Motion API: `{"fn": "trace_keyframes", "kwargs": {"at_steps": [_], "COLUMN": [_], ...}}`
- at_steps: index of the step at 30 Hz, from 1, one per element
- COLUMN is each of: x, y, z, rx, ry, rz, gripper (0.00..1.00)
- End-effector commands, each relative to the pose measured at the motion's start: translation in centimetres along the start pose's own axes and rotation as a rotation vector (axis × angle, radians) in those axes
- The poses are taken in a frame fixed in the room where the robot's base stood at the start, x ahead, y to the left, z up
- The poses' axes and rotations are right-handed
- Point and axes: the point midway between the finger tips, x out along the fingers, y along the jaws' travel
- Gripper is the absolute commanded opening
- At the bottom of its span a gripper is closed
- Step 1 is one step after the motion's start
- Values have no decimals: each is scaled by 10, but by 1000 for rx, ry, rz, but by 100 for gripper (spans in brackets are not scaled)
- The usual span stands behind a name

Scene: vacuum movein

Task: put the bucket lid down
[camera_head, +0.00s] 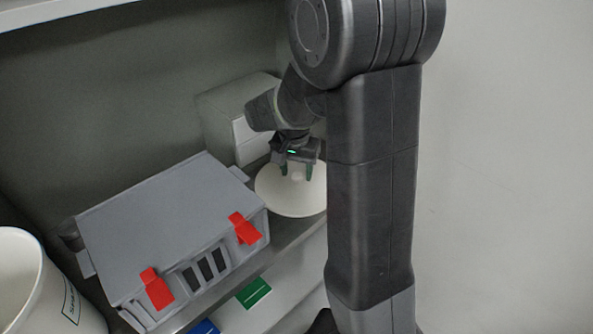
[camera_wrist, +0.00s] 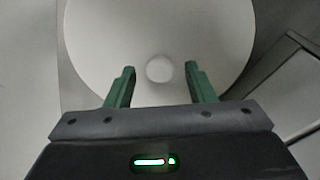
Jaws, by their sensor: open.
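The bucket lid (camera_head: 285,200) is a round, off-white disc with a small round knob in its middle. It lies about flat on the grey surface between the grey box and my arm. It also fills the upper middle of the wrist view (camera_wrist: 110,45), where its knob (camera_wrist: 159,69) shows between and just beyond my fingertips. My gripper (camera_head: 297,172) is above the lid with its green fingers pointing down. In the wrist view my gripper (camera_wrist: 160,70) has its fingers spread apart, with a gap on each side of the knob. My arm hides the lid's right edge.
A grey box with red latches (camera_head: 165,225) stands left of the lid. A pale box (camera_head: 225,120) stands behind it. An open white bucket (camera_head: 30,285) is at the lower left. Green (camera_head: 253,292) and blue (camera_head: 205,327) labels are on the front edge. A plain wall is at right.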

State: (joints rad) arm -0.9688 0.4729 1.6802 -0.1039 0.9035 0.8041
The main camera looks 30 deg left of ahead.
Motion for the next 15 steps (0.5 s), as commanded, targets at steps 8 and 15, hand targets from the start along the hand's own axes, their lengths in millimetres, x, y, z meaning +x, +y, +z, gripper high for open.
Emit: {"fn": "trace_keyframes", "kwargs": {"at_steps": [8,15], "x": [-61,-102], "y": [-1,-1], "z": [0,0], "rx": [-1,0], "ry": [6,4], "rz": [-5,-4], "gripper": [50,50]}}
